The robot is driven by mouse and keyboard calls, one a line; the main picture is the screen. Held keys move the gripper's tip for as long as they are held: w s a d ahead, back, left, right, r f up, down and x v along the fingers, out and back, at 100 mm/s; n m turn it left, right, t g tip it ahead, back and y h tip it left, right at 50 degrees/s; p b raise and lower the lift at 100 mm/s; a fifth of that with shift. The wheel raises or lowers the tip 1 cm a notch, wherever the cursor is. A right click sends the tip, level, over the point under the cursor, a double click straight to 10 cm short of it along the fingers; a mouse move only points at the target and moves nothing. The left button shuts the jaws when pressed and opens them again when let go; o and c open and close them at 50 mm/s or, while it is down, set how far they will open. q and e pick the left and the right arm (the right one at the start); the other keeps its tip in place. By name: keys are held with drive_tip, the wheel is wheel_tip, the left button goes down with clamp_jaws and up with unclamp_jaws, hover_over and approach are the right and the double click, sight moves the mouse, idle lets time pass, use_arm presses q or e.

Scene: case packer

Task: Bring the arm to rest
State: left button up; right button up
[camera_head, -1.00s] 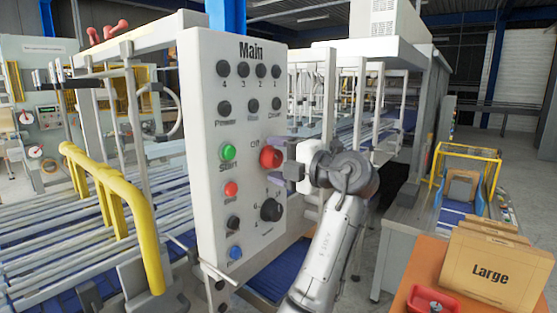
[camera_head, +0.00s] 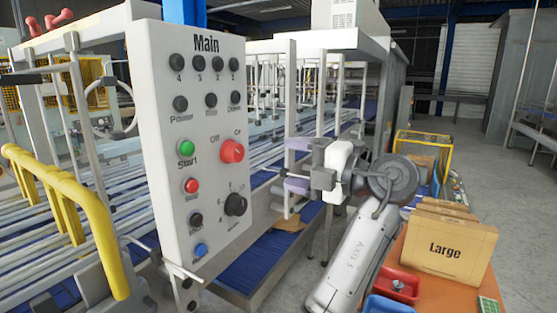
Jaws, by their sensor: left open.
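My left gripper (camera_head: 292,166) is open and empty, its two purple-grey fingers pointing left towards the Main panel (camera_head: 220,192). It hangs in the air to the right of the panel, with a clear gap to the red Off knob (camera_head: 232,151). My left arm (camera_head: 355,258) rises from the bottom of the picture to the gripper. My right gripper is not in view.
The panel carries a green Start button (camera_head: 186,147), a red button (camera_head: 191,186) and a black dial (camera_head: 235,204). A yellow rail (camera_head: 85,212) stands at left. A Large carton (camera_head: 445,245) and a red bin (camera_head: 397,284) rest on an orange table at right.

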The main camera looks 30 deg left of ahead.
use_arm(q)
drive_tip(key=shift+d, duration=0.45)
idle(0.3)
